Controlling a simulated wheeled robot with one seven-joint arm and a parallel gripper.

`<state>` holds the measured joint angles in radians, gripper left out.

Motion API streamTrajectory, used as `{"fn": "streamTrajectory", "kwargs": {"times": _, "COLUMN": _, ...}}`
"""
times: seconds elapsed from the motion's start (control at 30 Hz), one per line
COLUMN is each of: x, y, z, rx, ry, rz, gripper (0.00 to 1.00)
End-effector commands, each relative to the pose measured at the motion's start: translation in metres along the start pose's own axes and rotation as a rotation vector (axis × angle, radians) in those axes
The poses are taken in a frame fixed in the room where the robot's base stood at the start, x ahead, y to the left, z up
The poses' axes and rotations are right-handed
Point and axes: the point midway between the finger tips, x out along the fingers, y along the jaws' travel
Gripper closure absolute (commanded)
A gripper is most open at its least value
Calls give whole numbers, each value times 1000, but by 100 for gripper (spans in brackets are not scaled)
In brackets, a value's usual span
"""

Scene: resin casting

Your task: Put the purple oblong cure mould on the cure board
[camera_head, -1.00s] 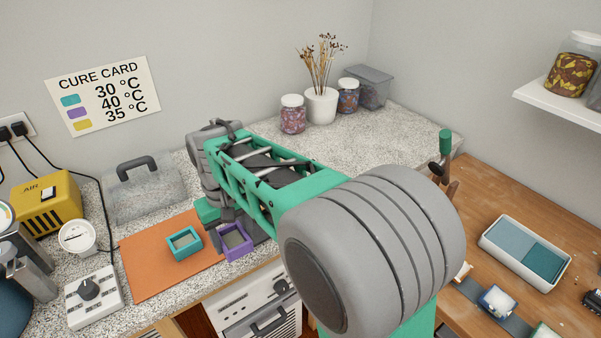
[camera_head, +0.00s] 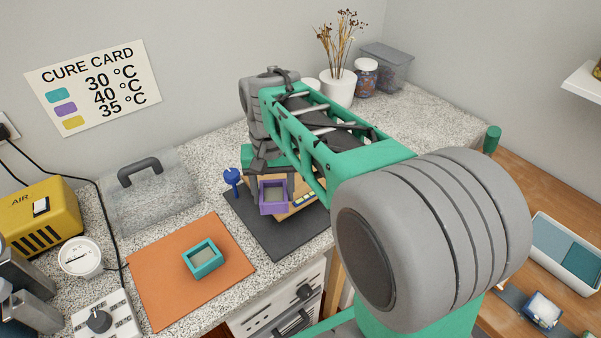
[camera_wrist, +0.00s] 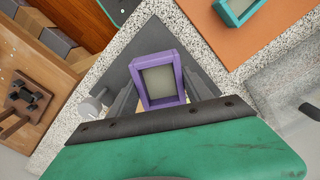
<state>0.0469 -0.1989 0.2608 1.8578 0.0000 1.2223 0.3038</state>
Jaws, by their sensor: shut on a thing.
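The purple oblong mould (camera_head: 274,197), an open rectangular frame with a greyish fill, is gripped by my gripper (camera_head: 270,185) over a dark grey mat (camera_head: 262,235). In the wrist view the mould (camera_wrist: 160,78) sits between the two dark fingers of my gripper (camera_wrist: 158,85), which is shut on it. Its height above the mat is hard to judge. Behind and right of it, a wooden board with small coloured marks (camera_head: 305,206) shows partly, hidden by my arm. An orange mat (camera_head: 160,300) lies to the left. I cannot tell which surface is the cure board.
A teal mould (camera_head: 203,259) sits on the orange mat. A blue knobbed item (camera_head: 232,180) stands left of my gripper. A clear cover with a grey handle (camera_head: 150,195) and a yellow air unit (camera_head: 40,215) stand further left. The counter's front edge is close.

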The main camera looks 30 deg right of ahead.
Motion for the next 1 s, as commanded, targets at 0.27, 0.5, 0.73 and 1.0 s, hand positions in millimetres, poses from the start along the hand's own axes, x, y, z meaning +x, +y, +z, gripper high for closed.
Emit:
{"fn": "streamTrajectory", "kwargs": {"times": 0.27, "x": -62, "y": 48, "z": -1, "rx": 833, "ry": 4, "rz": -3, "gripper": 87}}
{"fn": "streamTrajectory", "kwargs": {"times": 0.5, "x": -68, "y": 58, "z": -18, "rx": 1034, "ry": -3, "rz": 2, "gripper": 87}}
{"fn": "streamTrajectory", "kwargs": {"times": 0.73, "x": -40, "y": 53, "z": -83, "rx": 1031, "ry": -4, "rz": 3, "gripper": 87}}
{"fn": "streamTrajectory", "kwargs": {"times": 1.0, "x": 13, "y": 50, "z": -129, "rx": 1029, "ry": -2, "rz": 1, "gripper": 87}}
